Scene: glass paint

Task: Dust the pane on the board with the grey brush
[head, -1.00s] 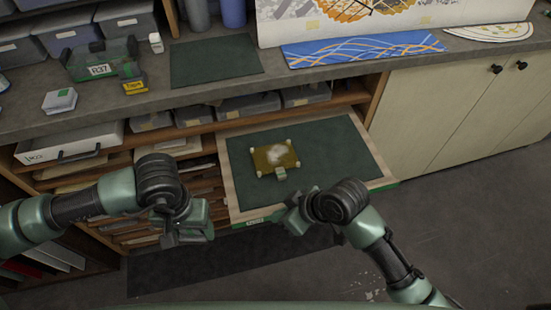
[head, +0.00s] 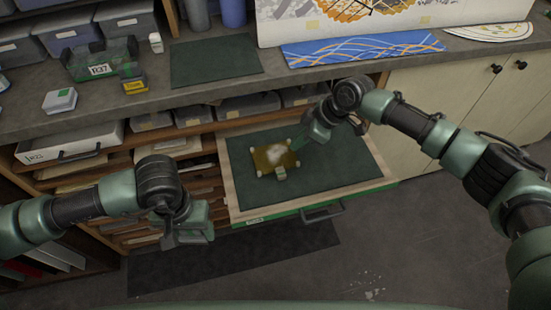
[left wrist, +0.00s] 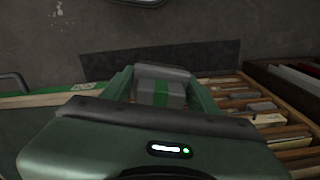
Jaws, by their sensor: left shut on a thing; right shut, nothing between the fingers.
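The amber pane (head: 268,161) lies on the dark green board (head: 330,170) in the pulled-out drawer, with pale pads at its corners and a whitish dusty patch on it. A small pale green block sits at its front edge. My left gripper (head: 188,232) is left of the drawer, shut on a grey thing with a green band, which looks like the grey brush (left wrist: 148,94) in the left wrist view. Its bristles cannot be made out. My right gripper (head: 306,138) is shut and empty at the pane's back right corner; whether it touches the pane is unclear.
The drawer has a pale wooden rim (head: 230,190) and a front handle (head: 323,213). The counter above holds a green bin (head: 100,62), a white box (head: 60,101) and a dark mat (head: 215,60).

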